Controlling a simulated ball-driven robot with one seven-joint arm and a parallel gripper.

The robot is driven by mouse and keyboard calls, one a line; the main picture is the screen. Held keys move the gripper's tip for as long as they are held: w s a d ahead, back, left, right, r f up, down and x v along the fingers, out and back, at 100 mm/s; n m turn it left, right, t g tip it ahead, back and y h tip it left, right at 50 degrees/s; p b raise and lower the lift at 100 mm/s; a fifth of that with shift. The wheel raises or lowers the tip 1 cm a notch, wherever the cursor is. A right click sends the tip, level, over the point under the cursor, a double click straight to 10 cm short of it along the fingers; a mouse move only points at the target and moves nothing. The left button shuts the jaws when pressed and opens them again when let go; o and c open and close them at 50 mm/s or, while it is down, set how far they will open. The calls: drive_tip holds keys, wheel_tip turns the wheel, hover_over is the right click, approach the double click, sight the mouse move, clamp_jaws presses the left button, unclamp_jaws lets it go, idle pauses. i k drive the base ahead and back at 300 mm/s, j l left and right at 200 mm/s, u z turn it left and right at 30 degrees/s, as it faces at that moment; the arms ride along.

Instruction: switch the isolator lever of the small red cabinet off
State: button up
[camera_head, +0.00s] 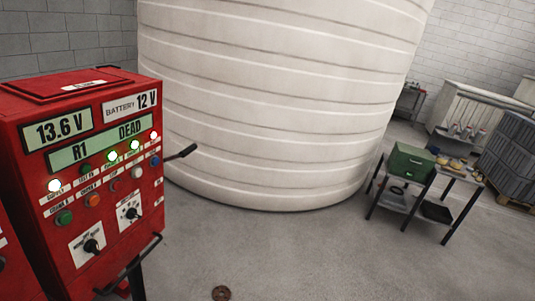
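The small red cabinet (40,262) stands at the left, its front turned toward the right. Its panel has displays reading 13.6 V, BATTERY 12 V and R1 DEAD, rows of lamps and buttons, and two black rotary knobs. A black lever (182,152) sticks out from the cabinet's right side, pointing right and slightly up, with a thicker grip at its end. I take it to be the isolator lever; its root is partly hidden by the cabinet edge. My gripper does not show, and nothing is seen touching the lever.
A black bar-shaped handle (132,268) juts out low in front of the cabinet. A huge white ribbed tank (275,100) stands behind. A table with a green box (410,161) is at the right. The grey floor between is clear except for a small round brown object (221,293).

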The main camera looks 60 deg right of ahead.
sight(182, 154)
drive_tip(key=z, duration=0.9)
drive_tip(key=i+l+u, duration=0.3)
drive_tip(key=i, duration=0.5)
drive_tip(key=i+l+u, duration=0.3)
drive_tip(key=i+l, duration=0.15)
drive_tip(key=i, duration=0.3)
drive_tip(key=i+l+u, duration=0.35)
drive_tip(key=i+l, duration=0.25)
drive_tip(key=i, duration=0.1)
